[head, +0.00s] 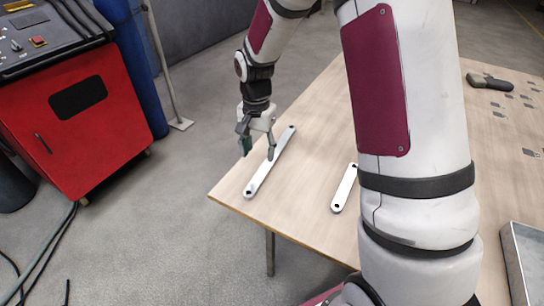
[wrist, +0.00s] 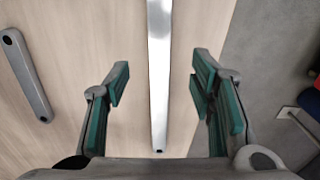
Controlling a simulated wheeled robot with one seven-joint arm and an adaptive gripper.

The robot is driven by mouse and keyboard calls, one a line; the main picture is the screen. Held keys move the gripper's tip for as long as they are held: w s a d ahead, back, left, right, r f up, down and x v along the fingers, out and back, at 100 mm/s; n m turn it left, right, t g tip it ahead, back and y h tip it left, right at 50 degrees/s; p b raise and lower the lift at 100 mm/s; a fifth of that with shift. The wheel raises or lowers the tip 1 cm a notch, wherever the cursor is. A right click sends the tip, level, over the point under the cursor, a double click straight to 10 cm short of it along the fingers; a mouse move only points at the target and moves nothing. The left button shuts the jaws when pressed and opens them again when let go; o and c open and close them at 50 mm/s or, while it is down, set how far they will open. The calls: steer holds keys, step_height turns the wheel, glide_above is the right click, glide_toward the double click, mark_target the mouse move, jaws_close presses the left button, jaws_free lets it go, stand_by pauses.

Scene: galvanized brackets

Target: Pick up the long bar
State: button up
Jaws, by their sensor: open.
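The long bar (head: 263,174) is a flat white-grey metal bar with a dark hole at each end. It lies on the wooden table near its left edge in the head view. In the wrist view the bar (wrist: 159,85) runs lengthwise between my fingers. My gripper (head: 258,151) is open above the bar, with one finger on each side. In the wrist view my gripper (wrist: 158,92) shows green finger pads apart from the bar on both sides.
A second, similar bar (head: 344,188) lies to the right, partly hidden by my arm; it also shows in the wrist view (wrist: 26,74). A grey tray (head: 513,262) is at the lower right. A dark-handled tool (head: 489,82) and small plates lie at the back. A red cabinet (head: 80,120) stands left of the table.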

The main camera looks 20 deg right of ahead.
mark_target(259, 176)
steer(key=f, duration=0.4)
steer(key=f+b, duration=0.1)
steer(key=f, duration=0.4)
steer(key=shift+s+a, duration=0.15)
steer(key=shift+s, duration=0.05)
jaws_close()
